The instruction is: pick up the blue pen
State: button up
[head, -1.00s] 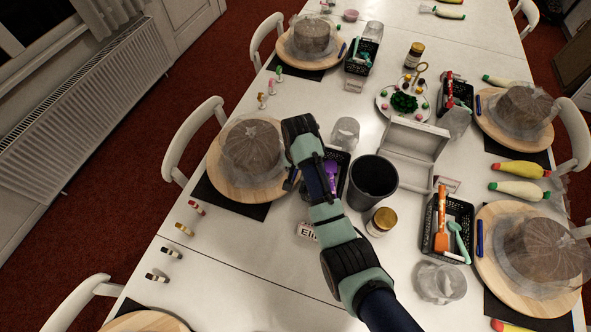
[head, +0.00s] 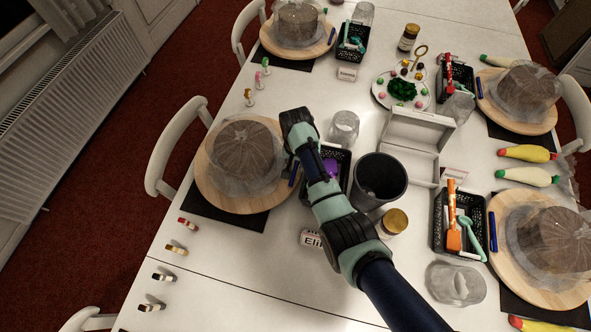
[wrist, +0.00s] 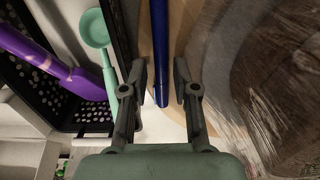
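A blue pen (wrist: 160,45) lies on the edge of the round wooden turntable (wrist: 185,18) in the wrist view. In the head view the pen (head: 294,174) shows only in part beside my arm. My gripper (wrist: 160,82) is open, with one finger on each side of the pen in the wrist view. A gap shows between the pen and each finger, and I cannot tell the height above it. In the head view my fingertips are hidden behind my wrist.
A film-wrapped cake (head: 243,152) stands on the same turntable (head: 212,190). A black basket (wrist: 75,112) with a purple tool (wrist: 40,62) and a mint-green spoon-like tool (wrist: 94,28) is close on the left. A dark bin (head: 378,180) stands right of my arm.

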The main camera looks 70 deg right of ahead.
jog(key=shift+f, duration=0.35)
jog(key=shift+r, duration=0.1)
jog(key=c, duration=0.5)
jog(key=shift+c, duration=0.2)
jog(key=shift+r, duration=0.1)
notch_tip(320, 180, up, 32)
jog(key=p, duration=2.2)
jog(key=shift+p, duration=0.4)
